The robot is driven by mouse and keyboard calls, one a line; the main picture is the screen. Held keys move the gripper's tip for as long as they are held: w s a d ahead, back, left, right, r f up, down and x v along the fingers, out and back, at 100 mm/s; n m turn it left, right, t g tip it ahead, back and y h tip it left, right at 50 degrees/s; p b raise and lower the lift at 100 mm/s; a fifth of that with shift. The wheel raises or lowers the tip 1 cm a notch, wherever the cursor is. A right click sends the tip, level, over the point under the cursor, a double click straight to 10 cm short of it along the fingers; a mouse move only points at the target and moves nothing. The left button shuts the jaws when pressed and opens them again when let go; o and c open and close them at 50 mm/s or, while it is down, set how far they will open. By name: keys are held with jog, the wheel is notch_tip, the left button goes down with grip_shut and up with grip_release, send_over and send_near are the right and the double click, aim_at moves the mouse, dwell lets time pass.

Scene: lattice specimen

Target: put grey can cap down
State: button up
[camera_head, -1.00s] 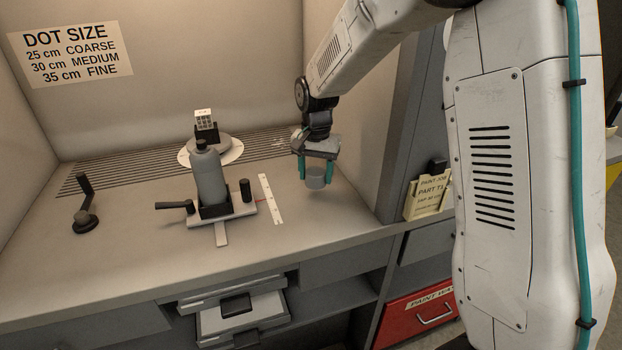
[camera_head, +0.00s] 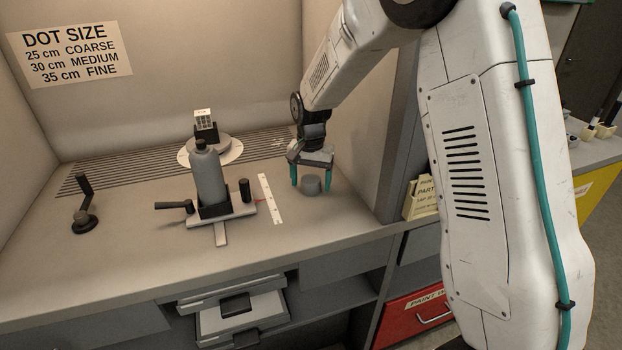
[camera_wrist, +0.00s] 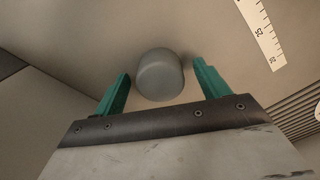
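The grey can cap (camera_head: 311,185) rests on the beige bench top, right of the white ruler strip. It also shows in the wrist view (camera_wrist: 160,75) as a grey cylinder with a rounded edge. My gripper (camera_head: 312,184) has its two teal fingers spread on either side of the cap. In the wrist view the fingers (camera_wrist: 160,83) stand apart from the cap, with a gap on both sides. The grey spray can (camera_head: 209,175) stands upright in a holder on the bench, left of my gripper.
The white ruler strip (camera_head: 271,199) lies between the can's holder (camera_head: 214,211) and the cap. A round turntable (camera_head: 229,153) with a small lattice cube (camera_head: 205,119) stands behind the can. A black crank (camera_head: 84,205) is at left. Bench around the cap is clear.

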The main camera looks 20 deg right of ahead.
aim_at(311, 179)
notch_tip(311, 179, up, 8)
jog(key=s+d+r+n, duration=0.1)
jog(key=s+r+n, duration=0.1)
jog(key=s+r, duration=0.5)
jog(key=s+d+r+n, duration=0.1)
jog(key=s+r, duration=0.3)
jog(key=s, duration=0.6)
jog(key=s+d+f+n+t, duration=0.1)
jog(key=s+n, duration=0.3)
jog(key=s, duration=1.7)
jog(key=shift+d, duration=0.1)
